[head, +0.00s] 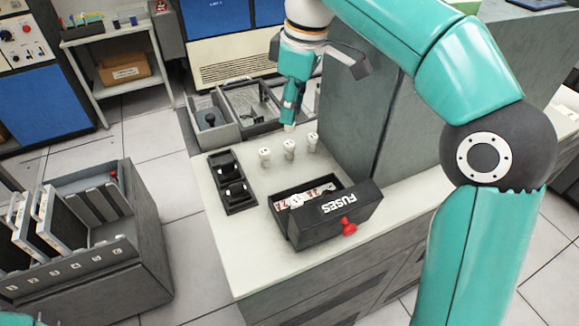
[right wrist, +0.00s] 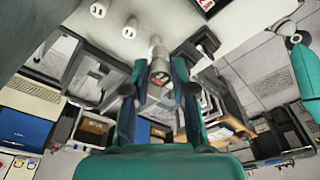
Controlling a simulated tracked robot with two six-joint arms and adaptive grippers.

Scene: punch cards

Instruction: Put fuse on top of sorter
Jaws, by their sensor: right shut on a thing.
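My right gripper (head: 290,114) reaches down over the back of the pale counter and is shut on a white fuse (right wrist: 158,66), held between its fingers in the right wrist view. The tip of a white piece shows below the fingers in the head view. A grey unit with several upright slots (head: 140,222) stands at the lower left and may be the sorter; no label confirms this. My left gripper is not in view.
An open black box marked FUSES (head: 309,228), with a red knob, sits on the counter. A black two-part holder (head: 239,207) lies left of it. Grey bins (head: 221,132) stand behind the counter. A tall grey panel (head: 368,110) rises on the right.

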